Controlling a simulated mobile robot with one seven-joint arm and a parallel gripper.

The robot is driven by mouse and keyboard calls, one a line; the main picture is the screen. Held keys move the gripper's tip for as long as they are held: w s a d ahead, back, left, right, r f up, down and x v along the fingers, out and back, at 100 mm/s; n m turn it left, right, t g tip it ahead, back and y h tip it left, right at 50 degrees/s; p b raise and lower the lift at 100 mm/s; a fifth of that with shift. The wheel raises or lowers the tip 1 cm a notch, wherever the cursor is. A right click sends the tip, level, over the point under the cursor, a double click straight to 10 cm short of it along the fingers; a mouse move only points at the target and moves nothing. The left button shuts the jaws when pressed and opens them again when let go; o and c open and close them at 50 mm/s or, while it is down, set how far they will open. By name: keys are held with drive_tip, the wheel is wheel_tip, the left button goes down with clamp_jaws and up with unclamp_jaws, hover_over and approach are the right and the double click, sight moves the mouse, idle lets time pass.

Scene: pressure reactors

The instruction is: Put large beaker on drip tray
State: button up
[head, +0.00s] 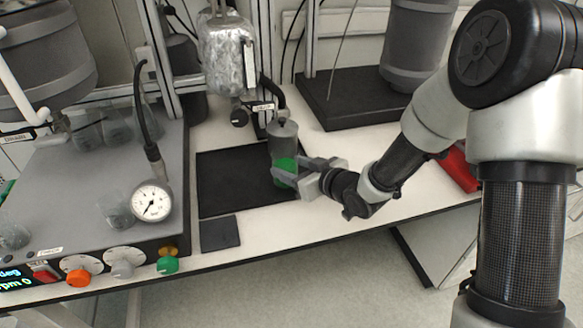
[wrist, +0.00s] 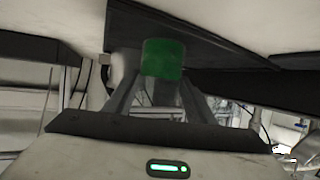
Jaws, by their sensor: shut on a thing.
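The large beaker, a grey, upright cylinder (head: 283,137) with a green band (head: 285,172), is at the right part of the black drip tray (head: 223,182) in the head view. My gripper (head: 293,173) comes from the right and is shut on the beaker at the green band. In the wrist view the green band (wrist: 163,58) sits between the fingers (wrist: 158,90). The beaker's base is partly hidden by the gripper, and I cannot tell whether it touches the tray.
A foil-wrapped vessel (head: 228,55) hangs behind the tray, with a valve and label below it. A grey control unit (head: 90,205) with a gauge (head: 151,201) and knobs stands left. A small dark pad (head: 220,233) lies in front.

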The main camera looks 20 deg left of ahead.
drive_tip(key=o, duration=1.2)
drive_tip(key=shift+f, duration=0.1)
drive_tip(key=shift+o, duration=0.2)
drive_tip(key=shift+d+r, duration=0.15)
drive_tip(key=shift+r, duration=0.1)
drive_tip(key=p+v, duration=0.1)
drive_tip(key=v, duration=1)
drive_tip(key=shift+s+d+p, duration=0.2)
drive_tip(key=shift+d+p, duration=0.15)
drive_tip(key=shift+p, duration=0.05)
